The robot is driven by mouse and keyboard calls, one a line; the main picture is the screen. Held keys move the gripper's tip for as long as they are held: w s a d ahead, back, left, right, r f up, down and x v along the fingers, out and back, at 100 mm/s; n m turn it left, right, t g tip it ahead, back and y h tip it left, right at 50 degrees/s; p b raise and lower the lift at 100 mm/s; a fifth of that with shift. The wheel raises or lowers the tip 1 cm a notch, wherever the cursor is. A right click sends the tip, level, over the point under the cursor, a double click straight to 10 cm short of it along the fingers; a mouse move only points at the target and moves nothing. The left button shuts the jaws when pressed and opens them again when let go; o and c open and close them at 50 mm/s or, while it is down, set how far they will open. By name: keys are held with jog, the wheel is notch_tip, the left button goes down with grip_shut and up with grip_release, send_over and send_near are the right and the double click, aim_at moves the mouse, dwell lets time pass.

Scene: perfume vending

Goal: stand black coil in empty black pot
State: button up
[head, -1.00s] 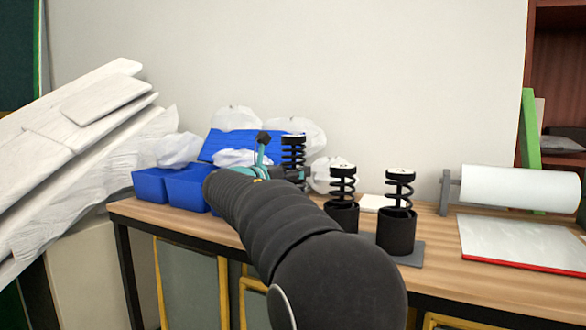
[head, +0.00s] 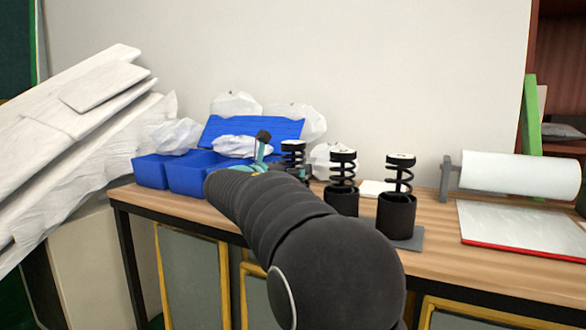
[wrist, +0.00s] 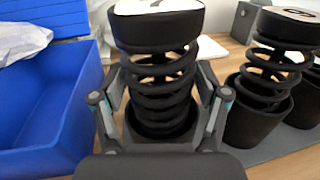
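The black coil (wrist: 160,75), a spring with a white-marked black cap, stands upright between the fingers of my gripper (wrist: 163,105) in the wrist view. Its lower turns sit inside a dark round rim that looks like the black pot (wrist: 160,128). The fingers lie close along both sides and look shut on the coil; the exact contact is hard to see. In the head view the coil's top (head: 293,148) shows beyond my gripper (head: 280,170), and my arm hides the pot beneath it.
Two more coils stand in black pots (head: 341,200) (head: 397,215) to the right on a grey mat (head: 412,240). Blue bins (head: 187,178) with white bags are to the left. A white roll (head: 520,175) on a stand and a red-edged board (head: 525,228) are farther right.

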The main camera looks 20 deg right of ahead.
jog(key=shift+o, duration=0.6)
jog(key=shift+a, duration=0.1)
jog(key=v, duration=1.1)
jog(key=shift+s+a, duration=0.2)
jog(key=shift+a, duration=0.15)
